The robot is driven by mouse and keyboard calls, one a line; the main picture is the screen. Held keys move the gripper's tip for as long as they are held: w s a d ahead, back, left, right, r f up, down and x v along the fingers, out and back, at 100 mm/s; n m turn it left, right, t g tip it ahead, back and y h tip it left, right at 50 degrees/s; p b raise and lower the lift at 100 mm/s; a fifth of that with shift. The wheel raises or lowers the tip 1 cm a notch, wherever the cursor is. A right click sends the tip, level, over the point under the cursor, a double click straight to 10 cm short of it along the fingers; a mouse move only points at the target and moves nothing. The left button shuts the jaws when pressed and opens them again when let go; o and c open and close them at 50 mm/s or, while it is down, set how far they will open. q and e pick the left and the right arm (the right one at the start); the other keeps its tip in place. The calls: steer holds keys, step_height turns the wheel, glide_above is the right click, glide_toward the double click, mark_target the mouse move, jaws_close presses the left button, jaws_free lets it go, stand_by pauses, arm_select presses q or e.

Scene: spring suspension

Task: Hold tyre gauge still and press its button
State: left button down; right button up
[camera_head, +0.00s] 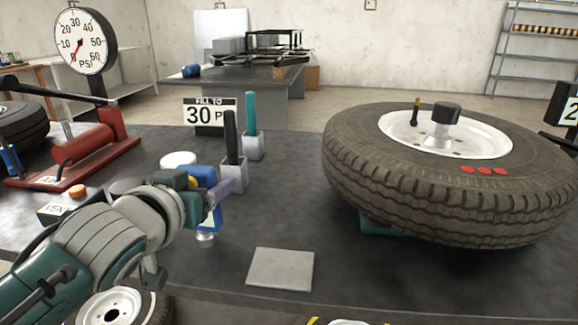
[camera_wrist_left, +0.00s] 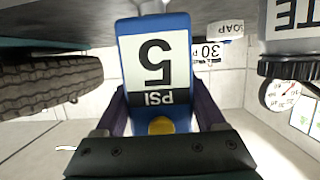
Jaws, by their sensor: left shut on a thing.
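The tyre gauge (camera_head: 204,175) is a blue block at the end of my left arm, above the dark bench. In the left wrist view the gauge (camera_wrist_left: 182,30) is upside down, and its white display reads 5 PSI. Its yellow button (camera_wrist_left: 161,127) sits below the display, close to my gripper body; it also shows in the head view (camera_head: 192,182). My left gripper (camera_wrist_left: 161,106) is shut on the gauge, with one purple finger on each side. A silver part (camera_head: 205,240) shows under the gauge. My right gripper is not in view.
A large tyre (camera_head: 450,210) lies on the right, its valve stem (camera_head: 416,108) upright. A grey plate (camera_head: 280,269) lies on clear bench between. A red pump (camera_head: 84,147) and dial (camera_head: 83,42) stand left.

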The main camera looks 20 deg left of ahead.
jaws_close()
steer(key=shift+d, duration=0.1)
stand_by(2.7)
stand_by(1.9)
arm_select(q)
jaws_free()
steer(key=shift+s, duration=0.1)
